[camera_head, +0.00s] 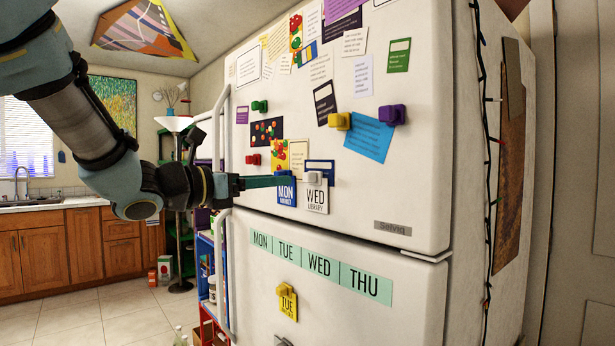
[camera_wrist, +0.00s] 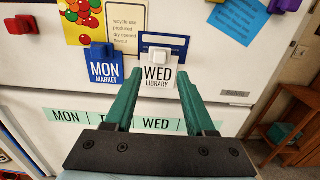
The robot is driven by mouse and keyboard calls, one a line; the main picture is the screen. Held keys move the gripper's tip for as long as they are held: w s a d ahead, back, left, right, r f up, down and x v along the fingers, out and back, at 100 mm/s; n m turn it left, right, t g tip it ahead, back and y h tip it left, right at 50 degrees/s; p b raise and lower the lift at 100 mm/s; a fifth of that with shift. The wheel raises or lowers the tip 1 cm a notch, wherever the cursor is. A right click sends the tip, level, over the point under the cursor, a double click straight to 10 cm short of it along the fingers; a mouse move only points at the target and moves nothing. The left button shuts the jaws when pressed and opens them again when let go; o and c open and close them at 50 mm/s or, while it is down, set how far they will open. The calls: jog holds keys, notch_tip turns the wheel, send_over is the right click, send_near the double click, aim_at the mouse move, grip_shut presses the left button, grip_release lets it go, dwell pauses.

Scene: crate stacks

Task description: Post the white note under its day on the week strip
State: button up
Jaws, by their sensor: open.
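The white note (camera_head: 316,199), marked WED LIBRARY, hangs on the upper fridge door under a white magnet (camera_head: 314,178). In the wrist view the note (camera_wrist: 157,78) and its magnet (camera_wrist: 160,56) show between my fingers. The week strip (camera_head: 332,272), pale green with MON, TUE, WED and THU, runs across the lower door. In the wrist view my fingers partly cover the strip (camera_wrist: 98,117). My gripper (camera_head: 284,181) is open, its green fingers pointing at the door near the note. In the wrist view its fingertips (camera_wrist: 160,74) are spread either side of the note.
A blue MON MARKET note (camera_head: 286,195) hangs just left of the white note. A yellow TUE note (camera_head: 289,308) with a yellow magnet (camera_head: 284,290) hangs below TUE on the strip. Other papers and magnets crowd the upper door. The lower door below WED looks bare.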

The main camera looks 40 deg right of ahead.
aim_at(305, 178)
jog(key=shift+s+d, duration=0.15)
jog(key=shift+d, duration=1.8)
jog(key=shift+s+d, duration=0.1)
jog(key=shift+d, duration=1.85)
jog(key=shift+c, duration=0.8)
jog(key=c, duration=0.7)
grip_shut()
jog(key=shift+a, duration=0.1)
jog(key=shift+w+a+b, duration=0.15)
jog(key=shift+a+b, duration=0.4)
jog(key=shift+a, duration=1.9)
jog(key=shift+f, duration=0.1)
